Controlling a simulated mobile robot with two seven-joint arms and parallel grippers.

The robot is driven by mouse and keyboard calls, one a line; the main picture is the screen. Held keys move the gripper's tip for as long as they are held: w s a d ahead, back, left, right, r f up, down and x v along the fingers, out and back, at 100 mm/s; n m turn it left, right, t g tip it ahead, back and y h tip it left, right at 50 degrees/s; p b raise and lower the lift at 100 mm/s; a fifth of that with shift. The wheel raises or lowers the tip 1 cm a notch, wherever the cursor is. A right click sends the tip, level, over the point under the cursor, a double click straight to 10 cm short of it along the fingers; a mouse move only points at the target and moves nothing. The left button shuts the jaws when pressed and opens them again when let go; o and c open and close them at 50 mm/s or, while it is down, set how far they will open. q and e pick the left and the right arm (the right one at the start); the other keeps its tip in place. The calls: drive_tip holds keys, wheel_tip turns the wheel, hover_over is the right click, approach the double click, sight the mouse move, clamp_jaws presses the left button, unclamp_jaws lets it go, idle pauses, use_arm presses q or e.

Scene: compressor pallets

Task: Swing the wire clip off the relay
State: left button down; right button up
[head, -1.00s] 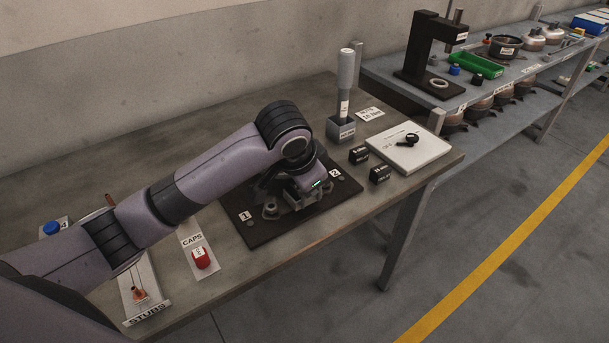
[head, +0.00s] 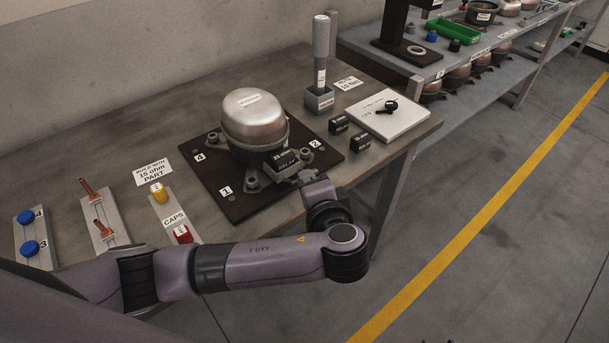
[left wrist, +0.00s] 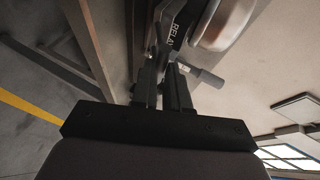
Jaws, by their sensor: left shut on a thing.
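The relay (head: 287,162) is a dark box on the front side of the silver compressor (head: 250,113), which stands on a black mat. My left gripper (head: 303,178) is at the relay's lower right edge. In the left wrist view the relay (left wrist: 175,27) lies just beyond the fingertips of my left gripper (left wrist: 170,65). The jaws are shut on a thin part there, which seems to be the wire clip; the fingers hide most of it. I cannot make out how the clip lies across the relay. My right gripper is not in view.
Two small dark boxes (head: 339,123) and a white board with a black knob (head: 385,113) are to the right. A grey-handled tool (head: 321,50) stands in a holder behind. Caps (head: 160,193) and stubs lie left. The bench edge is close to my arm.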

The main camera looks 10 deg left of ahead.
use_arm(q)
drive_tip(key=shift+s+d+f+m+t+y+b, duration=0.2)
drive_tip(key=shift+f+m+t+y+b, duration=0.25)
drive_tip(key=shift+f+t+y+b, duration=0.35)
drive_tip(key=shift+s+d+f+m+t+y+b, duration=0.15)
drive_tip(key=shift+f+m+t+y+b, duration=0.35)
drive_tip(key=shift+f+t+b, duration=0.5)
drive_tip(key=shift+r, duration=0.15)
drive_tip(key=c, duration=1.4)
unclamp_jaws()
drive_tip(key=shift+w+a, duration=0.1)
drive_tip(key=b+v, duration=0.1)
drive_tip(key=v, duration=0.6)
